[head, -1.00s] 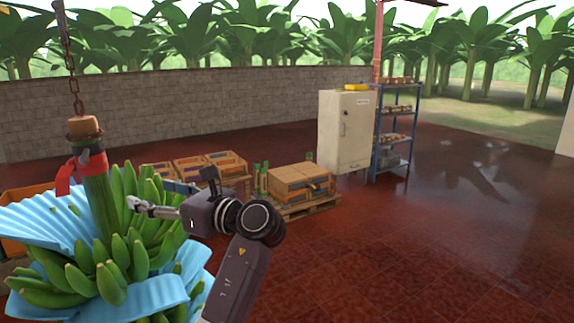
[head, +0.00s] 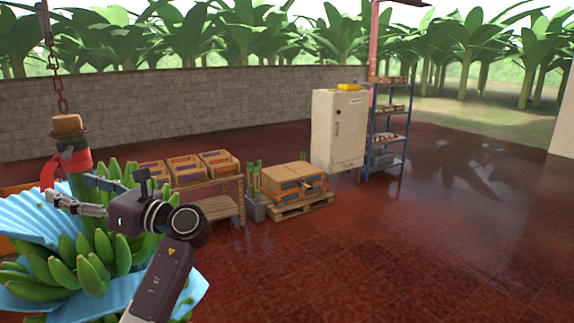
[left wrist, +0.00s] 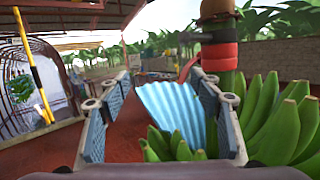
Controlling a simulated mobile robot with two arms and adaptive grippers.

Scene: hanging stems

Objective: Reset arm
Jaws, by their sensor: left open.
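A green banana bunch (head: 88,268) hangs at the left of the head view, partly wrapped in a pleated blue sleeve (head: 30,222). Its stem (head: 77,182) has a red ribbon (head: 72,163) near the top. My left gripper (head: 58,202) points left across the front of the stem in the head view. In the left wrist view its two fingers (left wrist: 165,88) are spread wide with nothing held. There the stem (left wrist: 220,72) and the bananas (left wrist: 280,115) are to the right, and the blue sleeve (left wrist: 175,112) shows between the fingers. My right gripper is out of view.
A chain (head: 57,85) holds the bunch. Wooden crates (head: 218,165) on a bench, boxes on a pallet (head: 300,206), a white cabinet (head: 338,130) and a blue shelf rack (head: 388,135) stand behind. The red tiled floor (head: 400,250) at right is clear.

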